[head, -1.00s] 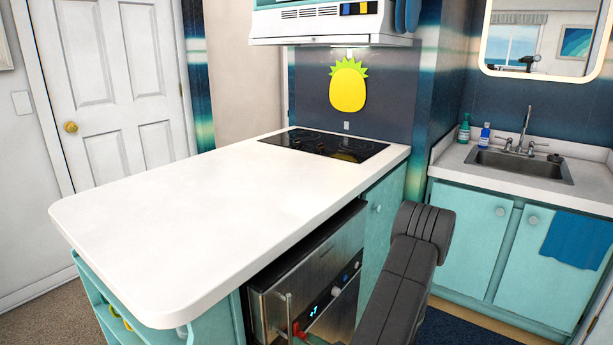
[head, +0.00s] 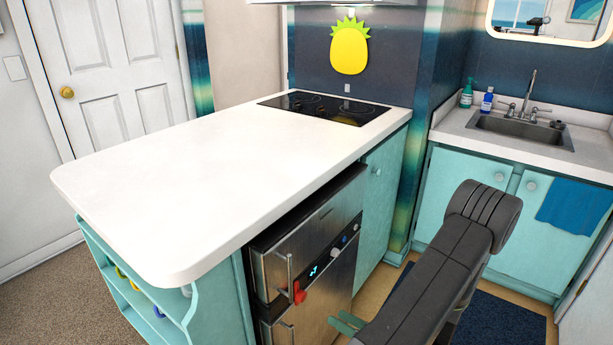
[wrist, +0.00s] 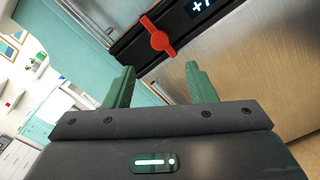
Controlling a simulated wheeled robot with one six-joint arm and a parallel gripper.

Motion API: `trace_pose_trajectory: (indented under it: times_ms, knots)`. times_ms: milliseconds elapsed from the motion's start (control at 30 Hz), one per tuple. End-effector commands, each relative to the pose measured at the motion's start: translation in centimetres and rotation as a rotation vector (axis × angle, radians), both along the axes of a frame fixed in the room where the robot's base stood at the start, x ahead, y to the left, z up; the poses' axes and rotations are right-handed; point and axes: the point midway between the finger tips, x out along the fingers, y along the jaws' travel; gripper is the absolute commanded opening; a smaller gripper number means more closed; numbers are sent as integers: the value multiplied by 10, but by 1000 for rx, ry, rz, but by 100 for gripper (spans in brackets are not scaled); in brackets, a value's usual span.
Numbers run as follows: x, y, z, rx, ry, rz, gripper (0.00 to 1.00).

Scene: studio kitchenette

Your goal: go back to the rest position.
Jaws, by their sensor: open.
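My gripper (wrist: 160,80) has its two green fingers apart, with nothing between them. In the head view a green finger (head: 345,323) shows at the lower edge, beside my dark arm and to the right of a red latch-like part (head: 300,293). That red part sits by the upright handle on the front of a steel appliance (head: 335,238) under the white counter. The red part also shows in the wrist view (wrist: 160,38), beyond the fingertips and apart from them. The rest of my gripper is hidden in the head view.
The white counter (head: 190,195) is bare except for a black cooktop (head: 325,107) at its back. A teal shelf end (head: 130,290) is at lower left. A sink (head: 520,129) with two bottles stands at right, above teal cabinets. A blue mat (head: 500,325) lies on the floor.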

Motion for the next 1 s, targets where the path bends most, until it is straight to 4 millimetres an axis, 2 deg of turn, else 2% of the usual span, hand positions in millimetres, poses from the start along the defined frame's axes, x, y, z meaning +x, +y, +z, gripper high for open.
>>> trace_pose_trajectory:
  times_ms: [733,1000]
  knots:
    - [70,98,0,-2,-1,4,50]
    - [69,95,-4,-157,-217,-1,50]
